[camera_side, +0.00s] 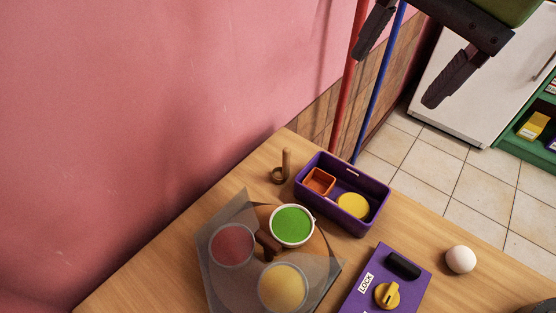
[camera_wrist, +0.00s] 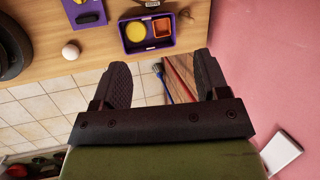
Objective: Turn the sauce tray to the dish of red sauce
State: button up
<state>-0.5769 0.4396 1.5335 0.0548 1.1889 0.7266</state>
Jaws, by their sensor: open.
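The sauce tray (camera_side: 267,243) is on the wooden table in the side view, with a brown handle at its middle. It carries a dish of red sauce (camera_side: 231,245) at left, a dish of green sauce (camera_side: 292,226) at upper right and a dish of yellow sauce (camera_side: 282,289) at the front. A see-through grey cover (camera_side: 237,207) lies over the red and yellow dishes; the green dish shows clear in its gap. My gripper (camera_side: 394,79) is open and empty, high up and far right of the tray. In the wrist view its fingers (camera_wrist: 161,62) are apart; the tray is not seen there.
A purple bin (camera_side: 375,213) holds an orange box and a yellow disc. A wooden peg (camera_side: 286,163) stands behind the tray. A purple lock panel (camera_side: 358,297) and a white ball (camera_side: 460,259) are right. Red and blue poles stand behind the table, near the pink wall.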

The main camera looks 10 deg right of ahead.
aim_at(268, 240)
jog(key=s+a+f+g, duration=0.1)
jog(key=s+a+f, duration=0.1)
jog(key=a+f, duration=0.2)
jog(key=s+a+f+m+g, duration=0.1)
jog(key=a+f, duration=0.3)
jog(key=f, duration=0.5)
jog(key=s+a+f+g+h, duration=0.1)
jog(key=s+a+f, duration=0.2)
jog(key=a+f, duration=0.2)
jog(key=shift+f+m, duration=0.3)
jog(key=shift+f, duration=0.45)
grip_shut()
